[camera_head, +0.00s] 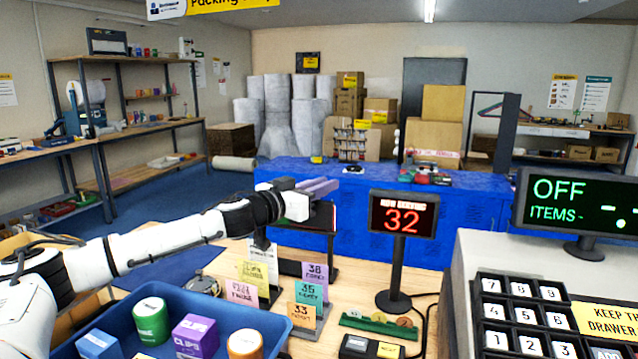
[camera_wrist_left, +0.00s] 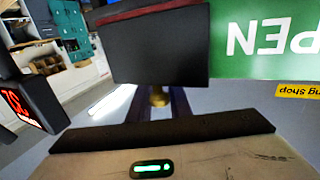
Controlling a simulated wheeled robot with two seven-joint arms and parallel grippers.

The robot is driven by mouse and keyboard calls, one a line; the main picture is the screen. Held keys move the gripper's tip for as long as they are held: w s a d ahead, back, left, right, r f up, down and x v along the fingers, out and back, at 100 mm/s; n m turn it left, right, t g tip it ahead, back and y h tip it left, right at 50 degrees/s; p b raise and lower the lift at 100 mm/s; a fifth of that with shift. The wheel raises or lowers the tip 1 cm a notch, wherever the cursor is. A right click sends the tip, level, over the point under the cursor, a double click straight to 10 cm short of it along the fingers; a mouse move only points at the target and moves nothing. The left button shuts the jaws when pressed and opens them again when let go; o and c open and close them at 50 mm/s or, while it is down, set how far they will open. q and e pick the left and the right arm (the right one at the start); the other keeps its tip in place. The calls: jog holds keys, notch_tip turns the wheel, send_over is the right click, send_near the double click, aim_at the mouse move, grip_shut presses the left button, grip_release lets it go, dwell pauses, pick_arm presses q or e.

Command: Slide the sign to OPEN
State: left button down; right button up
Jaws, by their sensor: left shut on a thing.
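My left arm reaches across the counter from the left. My left gripper (camera_head: 322,187) is at the top of a dark sign frame (camera_head: 322,216) on a stand, whose lettering does not show in the head view. In the left wrist view, a dark panel (camera_wrist_left: 160,48) fills the middle, beside a green panel (camera_wrist_left: 262,68) at the right with white letters of OPEN, partly out of frame. My gripper's fingers are shut on a small brass knob (camera_wrist_left: 157,97) below the dark panel. My right gripper is in neither view.
A blue tray (camera_head: 272,325) with coloured containers is at the front left. Numbered ticket cards (camera_head: 310,293) stand near the sign. A red "32" display (camera_head: 403,219) stands to its right, then a keypad (camera_head: 525,318) and an OFF screen (camera_head: 575,203). A blue counter (camera_head: 450,215) lies behind.

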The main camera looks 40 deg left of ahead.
pick_arm(q)
jog(key=shift+w+d, duration=0.15)
jog(key=shift+d, duration=0.15)
jog(key=c, duration=1.7)
grip_release()
jog(key=shift+d, duration=0.1)
jog(key=shift+o, duration=0.2)
